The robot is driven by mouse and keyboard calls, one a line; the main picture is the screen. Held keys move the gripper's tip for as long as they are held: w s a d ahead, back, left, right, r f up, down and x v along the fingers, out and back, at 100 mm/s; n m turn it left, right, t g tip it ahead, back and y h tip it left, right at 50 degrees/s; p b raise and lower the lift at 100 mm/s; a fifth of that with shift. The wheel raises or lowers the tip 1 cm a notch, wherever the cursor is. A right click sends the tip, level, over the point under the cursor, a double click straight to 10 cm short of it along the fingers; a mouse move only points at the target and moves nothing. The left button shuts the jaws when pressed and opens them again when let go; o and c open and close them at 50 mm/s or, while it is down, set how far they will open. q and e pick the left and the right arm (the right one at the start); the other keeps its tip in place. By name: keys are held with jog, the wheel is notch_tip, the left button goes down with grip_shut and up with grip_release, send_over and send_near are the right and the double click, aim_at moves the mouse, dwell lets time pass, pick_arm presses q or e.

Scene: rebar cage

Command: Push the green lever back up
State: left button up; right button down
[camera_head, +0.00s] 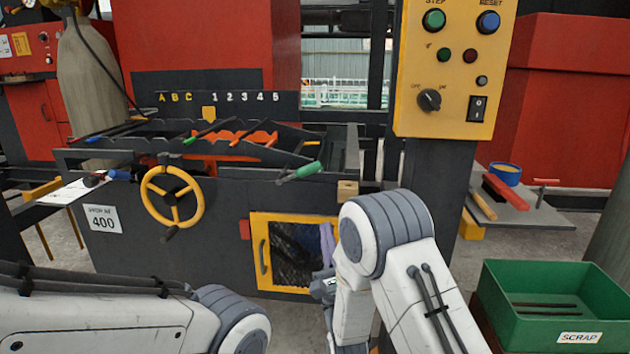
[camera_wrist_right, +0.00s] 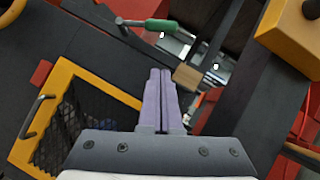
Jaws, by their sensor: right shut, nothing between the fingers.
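The green lever (camera_head: 299,172) sticks out from the front of the dark machine, right of the yellow handwheel. Its green grip slants, with the right end higher. It also shows in the right wrist view (camera_wrist_right: 161,25), above the fingertips and apart from them. My right gripper (camera_head: 326,228) is below and right of the lever, in front of the yellow-framed mesh door. Its lavender fingers (camera_wrist_right: 160,72) are pressed together, empty, pointing up toward the lever. My left arm enters at lower left; its gripper is out of view.
The yellow handwheel (camera_head: 172,196) is left of the lever. A small wooden block (camera_head: 347,190) sits right of it. The yellow control panel (camera_head: 450,70) hangs above right on a dark post. A green scrap bin (camera_head: 550,300) stands at lower right.

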pick_arm(q)
notch_tip(320, 180, up, 3)
jog(key=shift+f+p, duration=0.15)
jog(key=shift+p, duration=0.6)
pick_arm(e)
jog(key=w+a+r, duration=0.2)
jog(key=w+r, duration=0.6)
jog(key=shift+w+a, duration=0.15)
jog(key=shift+a, duration=0.05)
pick_arm(q)
jog(key=shift+d, duration=0.15)
pick_arm(e)
jog(key=shift+a, duration=0.1)
